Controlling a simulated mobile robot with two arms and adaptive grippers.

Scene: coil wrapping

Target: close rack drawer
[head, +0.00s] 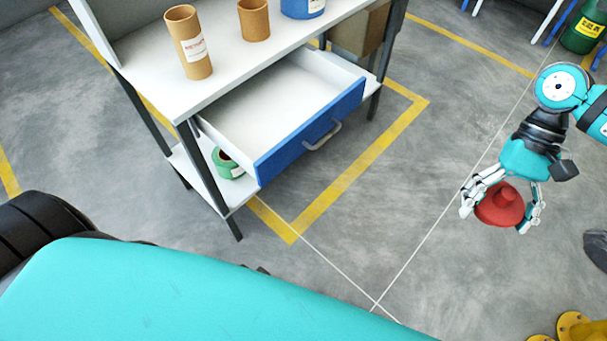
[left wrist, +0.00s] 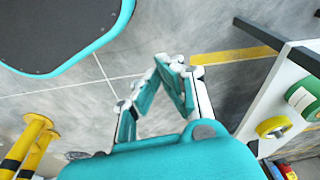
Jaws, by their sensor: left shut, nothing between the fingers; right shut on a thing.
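The rack drawer (head: 283,94) is pulled well out beneath the rack's white top (head: 228,62). It has a blue front (head: 296,139) with a grey handle (head: 322,136), and its visible inside looks empty. My right gripper (head: 497,217) is shut on a red object (head: 500,207) with a short knob on top. It holds this over the floor, well to the right of the drawer. My left gripper (left wrist: 172,62) is shut and empty in the left wrist view, apart from the rack at the right; it does not show in the head view.
Cardboard tubes (head: 188,42) and a blue item (head: 302,7) stand on the rack top. A green roll (head: 226,163) lies on the lower shelf; a yellow roll (left wrist: 273,128) shows in the left wrist view. Yellow posts (left wrist: 32,146) stand at its left. Floor before the drawer is clear.

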